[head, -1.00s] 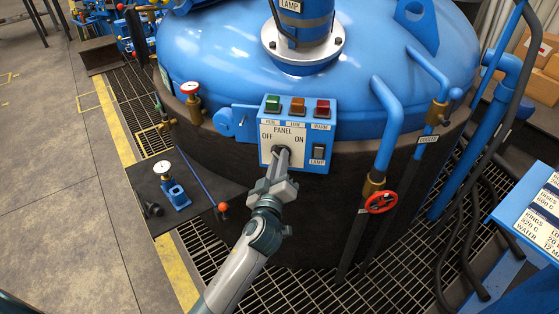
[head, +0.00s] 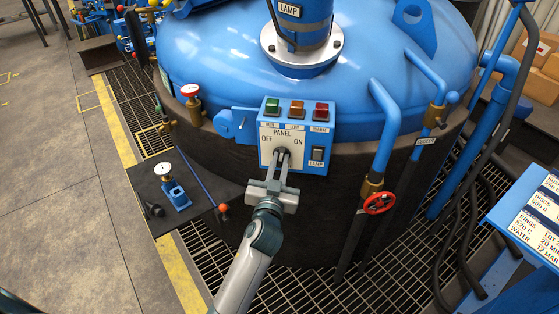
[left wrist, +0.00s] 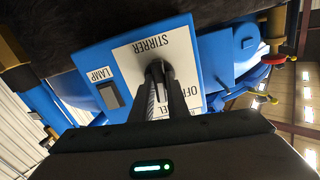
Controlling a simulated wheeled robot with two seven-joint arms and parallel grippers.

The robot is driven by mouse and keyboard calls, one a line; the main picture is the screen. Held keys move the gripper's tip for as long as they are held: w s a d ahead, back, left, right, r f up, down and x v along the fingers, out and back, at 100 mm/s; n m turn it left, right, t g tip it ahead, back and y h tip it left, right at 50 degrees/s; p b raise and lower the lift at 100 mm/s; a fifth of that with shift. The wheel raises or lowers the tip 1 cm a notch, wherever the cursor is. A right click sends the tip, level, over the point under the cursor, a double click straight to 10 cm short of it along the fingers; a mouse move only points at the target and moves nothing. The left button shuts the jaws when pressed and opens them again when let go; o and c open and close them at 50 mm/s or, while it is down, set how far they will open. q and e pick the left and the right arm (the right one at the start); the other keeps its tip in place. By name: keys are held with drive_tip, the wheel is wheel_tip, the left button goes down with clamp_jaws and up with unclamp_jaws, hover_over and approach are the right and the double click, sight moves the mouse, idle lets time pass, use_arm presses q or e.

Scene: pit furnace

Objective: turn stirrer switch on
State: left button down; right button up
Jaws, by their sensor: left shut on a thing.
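The stirrer switch (left wrist: 157,70) is a dark knob on the white plate of a blue control panel (head: 331,125). In the head view the plate is marked PANEL, with OFF on the left and ON on the right. In the left wrist view, STIRRER and OFF are readable on it. My left gripper (head: 281,154) is at the middle of the plate, its two fingers shut on the knob. It also shows in the left wrist view (left wrist: 161,74). The fingers hide much of the knob, so I cannot tell which way it points. My right gripper is not in view.
Green (head: 272,106), orange (head: 298,109) and red (head: 321,111) lamps line the panel top. A dark lamp switch (head: 317,154) sits right of the knob. A blue pipe (head: 388,130) with a red handwheel (head: 380,203) stands to the right. A gauge (head: 170,185) stands on a dark plate left.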

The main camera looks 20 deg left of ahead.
use_arm(q)
drive_tip(key=m+p, duration=0.1)
drive_tip(key=m, duration=0.2)
drive_tip(key=shift+m, duration=0.4)
drive_tip(key=shift+m+p, duration=0.4)
drive_tip(key=shift+m, duration=1.4)
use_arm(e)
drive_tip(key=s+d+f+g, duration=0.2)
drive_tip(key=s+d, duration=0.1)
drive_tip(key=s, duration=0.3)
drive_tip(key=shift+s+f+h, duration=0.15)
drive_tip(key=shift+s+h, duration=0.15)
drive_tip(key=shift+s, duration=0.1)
use_arm(q)
drive_tip(key=c, duration=1.7)
unclamp_jaws()
drive_tip(key=shift+d, duration=0.1)
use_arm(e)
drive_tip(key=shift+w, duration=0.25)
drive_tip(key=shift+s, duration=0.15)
